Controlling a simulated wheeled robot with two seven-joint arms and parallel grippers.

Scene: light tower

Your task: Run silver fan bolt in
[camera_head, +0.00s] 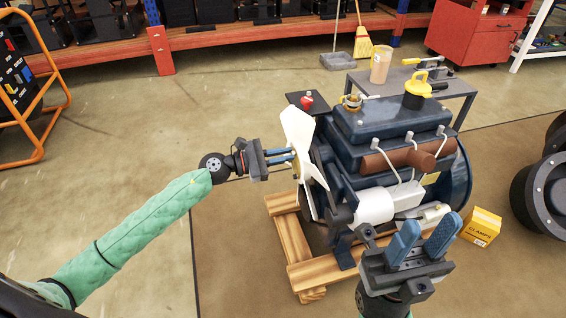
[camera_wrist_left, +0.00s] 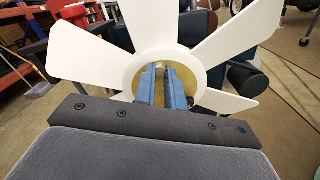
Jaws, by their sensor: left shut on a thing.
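The white fan (camera_head: 299,150) stands upright on the front of the dark blue engine (camera_head: 385,125). In the left wrist view the fan (camera_wrist_left: 90,58) fills the top, with a brass-coloured hub plate (camera_wrist_left: 203,76) at its centre. My left gripper (camera_head: 293,155) reaches the hub from the left. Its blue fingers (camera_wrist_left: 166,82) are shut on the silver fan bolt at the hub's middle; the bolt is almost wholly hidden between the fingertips. How deep the bolt sits cannot be told. My right gripper (camera_head: 426,234) is open and empty in front of the engine's lower right side.
The engine rests on a wooden pallet (camera_head: 285,233). A dark table (camera_head: 458,85) behind holds a cup (camera_head: 381,64) and tools. A yellow box (camera_head: 481,227) lies right of the engine on the floor. The floor at left is clear, past an orange frame (camera_head: 50,125).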

